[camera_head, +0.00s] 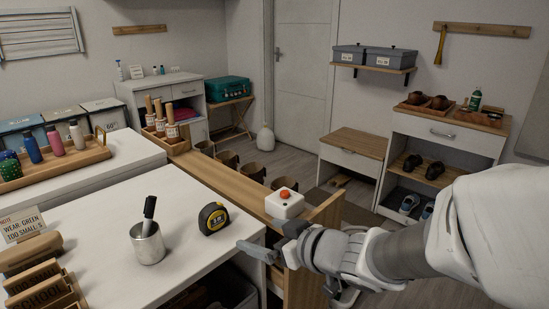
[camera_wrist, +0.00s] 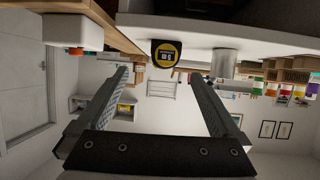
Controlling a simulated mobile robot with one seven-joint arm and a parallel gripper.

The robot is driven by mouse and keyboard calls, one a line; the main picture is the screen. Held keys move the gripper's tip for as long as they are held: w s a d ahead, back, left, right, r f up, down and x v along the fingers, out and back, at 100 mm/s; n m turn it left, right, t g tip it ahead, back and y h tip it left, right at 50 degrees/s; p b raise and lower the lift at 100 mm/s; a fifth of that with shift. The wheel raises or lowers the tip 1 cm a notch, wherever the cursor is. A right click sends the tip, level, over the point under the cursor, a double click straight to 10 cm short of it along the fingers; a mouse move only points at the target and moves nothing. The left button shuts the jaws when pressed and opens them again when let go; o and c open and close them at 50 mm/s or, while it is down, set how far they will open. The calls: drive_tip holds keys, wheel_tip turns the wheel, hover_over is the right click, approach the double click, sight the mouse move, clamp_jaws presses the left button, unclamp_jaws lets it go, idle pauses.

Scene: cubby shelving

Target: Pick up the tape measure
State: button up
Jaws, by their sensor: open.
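The tape measure (camera_head: 213,218) is black and yellow and stands on the white tabletop, near its right edge. In the wrist view the tape measure (camera_wrist: 166,54) shows at the upper middle, beyond the fingertips and between their lines. My gripper (camera_head: 262,250) is to the right of the tape measure, beside the table's edge, apart from it. In the wrist view my gripper (camera_wrist: 158,78) has its two fingers wide apart with nothing between them.
A metal cup (camera_head: 147,244) holding a black-handled item stands left of the tape measure. A white box with a red button (camera_head: 284,203) sits on the wooden ledge (camera_head: 235,187) close to my gripper. Wooden signs (camera_head: 40,280) stand at the left. The tabletop between cup and tape measure is clear.

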drive_tip(key=p, duration=0.2)
approach(218, 222)
drive_tip(key=shift+y, duration=0.4)
drive_tip(key=x, duration=0.2)
drive_tip(key=f+x, duration=0.1)
drive_tip(key=x, duration=0.2)
drive_tip(key=shift+d+f, duration=0.1)
drive_tip(key=shift+r+b+x, duration=0.15)
drive_tip(key=shift+b+x, duration=0.35)
drive_tip(key=shift+x, duration=0.9)
drive_tip(key=shift+r+b+x, duration=0.2)
drive_tip(key=shift+b+x, duration=0.25)
drive_tip(key=shift+x, duration=1)
drive_tip(key=shift+w, duration=0.15)
drive_tip(key=c, duration=1.4)
